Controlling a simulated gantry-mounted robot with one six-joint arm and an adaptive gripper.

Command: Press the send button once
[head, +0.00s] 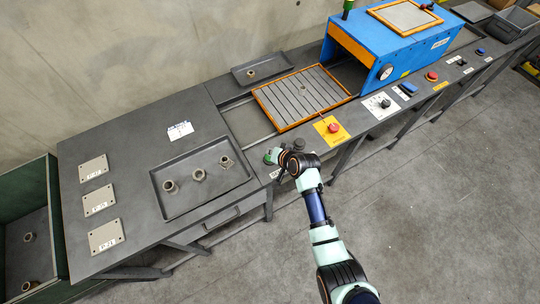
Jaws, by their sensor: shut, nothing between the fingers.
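My gripper (272,155) is at the front edge of the bench, left of the slatted tray, and it is shut and empty. A small green round thing (267,158), perhaps a button, shows right at the gripper's tip. It is partly covered, and I cannot tell whether the two touch. A small white label (275,173) lies just below it. I cannot read which control is the send button. Other controls along the front edge are a red button on a yellow plate (333,127), a black knob (384,103), a blue button (409,88) and a second red button (432,76).
An orange-edged slatted tray (300,95) sits before the blue machine (400,45). A dark tray (168,206) with several metal parts lies left of my gripper. A small back tray (277,72) holds one part. Open floor lies in front of the bench.

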